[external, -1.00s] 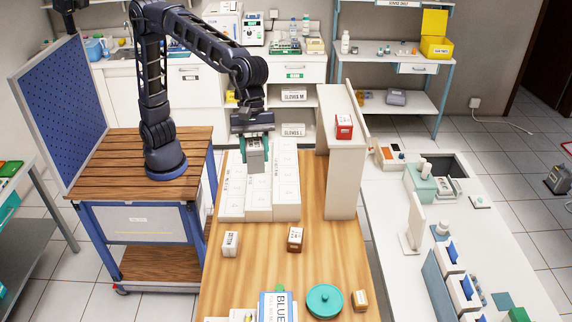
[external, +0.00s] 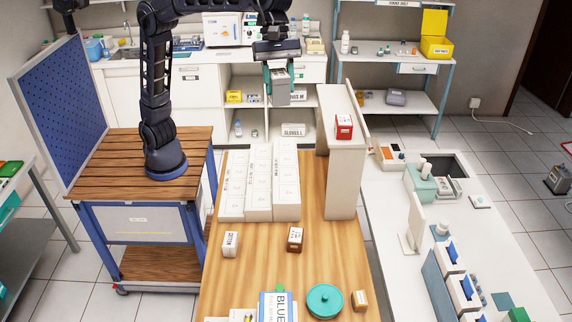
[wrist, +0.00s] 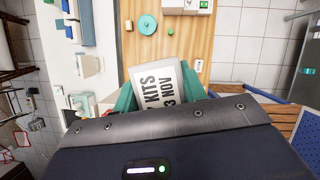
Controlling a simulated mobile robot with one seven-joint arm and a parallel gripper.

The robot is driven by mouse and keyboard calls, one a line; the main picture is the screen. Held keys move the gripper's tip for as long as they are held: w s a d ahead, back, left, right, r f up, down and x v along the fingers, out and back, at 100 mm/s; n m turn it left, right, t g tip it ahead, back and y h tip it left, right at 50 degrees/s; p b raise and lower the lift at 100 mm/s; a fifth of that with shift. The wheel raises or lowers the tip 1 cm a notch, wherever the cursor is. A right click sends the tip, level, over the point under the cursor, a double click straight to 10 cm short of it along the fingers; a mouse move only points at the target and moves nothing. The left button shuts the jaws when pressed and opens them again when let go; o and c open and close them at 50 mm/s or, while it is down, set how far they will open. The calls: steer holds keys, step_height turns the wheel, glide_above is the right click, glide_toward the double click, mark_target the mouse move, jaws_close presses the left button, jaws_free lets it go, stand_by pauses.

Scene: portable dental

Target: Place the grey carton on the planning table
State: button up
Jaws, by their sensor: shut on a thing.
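My gripper (external: 278,76) is shut on the grey carton (external: 290,96) and holds it in the air. In the external view they appear above and beyond the white stepped boxes. In the wrist view the carton (wrist: 160,86) sits between the teal fingers, with printing that reads "KITS" and "NOV". The wooden table (external: 265,270), which looks like the planning table, lies in front, below the carton's height. Its wood also shows at the top of the wrist view (wrist: 172,45).
White stepped boxes (external: 287,195) fill the table's far left. A white carton (external: 230,243), a brown carton (external: 295,238) and a teal round container (external: 325,300) are nearer.

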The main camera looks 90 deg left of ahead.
steer(key=w+a+n+t, duration=0.1)
steer(key=w+a+n, duration=0.1)
steer(key=w+a, duration=0.8)
steer(key=w+a+n, duration=0.2)
steer(key=w+a, duration=0.5)
steer(key=a, duration=0.7)
steer(key=w+a+n+t+y, duration=0.1)
steer(key=w+a, duration=0.2)
steer(key=a, duration=0.8)
steer(key=w+a+n, duration=0.1)
steer(key=w+a, duration=0.2)
steer(key=a, duration=0.7)
steer(key=f, duration=2.5)
steer(key=shift+s+d, duration=0.1)
steer(key=shift+s, duration=0.15)
steer(key=shift+f, duration=0.15)
steer(key=o, duration=1)
